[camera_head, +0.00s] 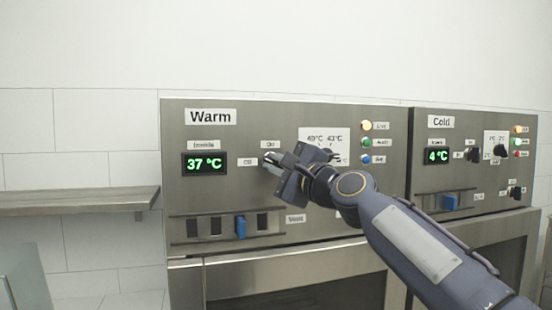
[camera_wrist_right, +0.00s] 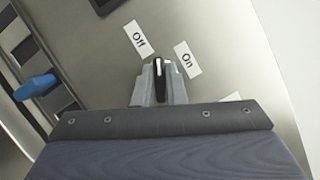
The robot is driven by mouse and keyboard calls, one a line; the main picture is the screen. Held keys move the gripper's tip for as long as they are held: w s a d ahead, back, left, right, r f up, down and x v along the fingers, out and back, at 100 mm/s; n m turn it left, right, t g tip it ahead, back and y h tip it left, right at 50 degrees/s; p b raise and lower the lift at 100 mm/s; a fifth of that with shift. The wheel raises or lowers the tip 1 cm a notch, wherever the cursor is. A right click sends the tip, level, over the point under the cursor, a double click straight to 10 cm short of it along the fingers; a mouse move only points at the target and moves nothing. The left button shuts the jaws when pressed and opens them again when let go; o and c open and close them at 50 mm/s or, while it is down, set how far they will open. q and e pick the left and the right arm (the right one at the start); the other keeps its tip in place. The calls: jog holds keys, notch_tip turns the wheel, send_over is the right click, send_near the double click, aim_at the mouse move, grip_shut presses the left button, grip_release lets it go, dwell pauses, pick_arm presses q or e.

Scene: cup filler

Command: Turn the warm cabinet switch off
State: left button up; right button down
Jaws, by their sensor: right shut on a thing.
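The warm cabinet (camera_head: 180,140) has a steel front panel with a "Warm" label and a green display (camera_head: 205,163) reading 37 °C. My right gripper (camera_head: 271,161) is at the panel, right of the display, and hides most of the switch in the head view. In the right wrist view, my right gripper (camera_wrist_right: 159,88) is shut on the black switch knob (camera_wrist_right: 159,77). The knob's white mark points up in that picture, between the "Off" label (camera_wrist_right: 139,39) and the "On" label (camera_wrist_right: 187,59). My left gripper is in neither view.
Below the switch is a slotted strip with a blue slider (camera_head: 240,228). Indicator lamps (camera_head: 366,142) sit to the right. The cold cabinet (camera_head: 425,190) with its knobs stands further right. A steel shelf (camera_head: 75,201) juts out at left.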

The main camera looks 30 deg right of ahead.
jog(key=n+g+p, duration=0.1)
jog(key=n+p, duration=0.1)
jog(key=n, duration=0.1)
jog(key=shift+r+y, duration=0.2)
jog(key=shift+y, duration=0.1)
jog(key=shift+f+n+g+p, duration=0.15)
jog(key=shift+n+g+p, duration=0.5)
jog(key=shift+n, duration=0.55)
jog(key=c, duration=1.5)
grip_release()
jog(key=shift+s+d, duration=0.1)
jog(key=shift+s, duration=0.25)
jog(key=s, duration=0.2)
jog(key=s+b, duration=0.1)
jog(key=s, duration=0.1)
jog(key=s+d+b, duration=0.1)
jog(key=s, duration=0.2)
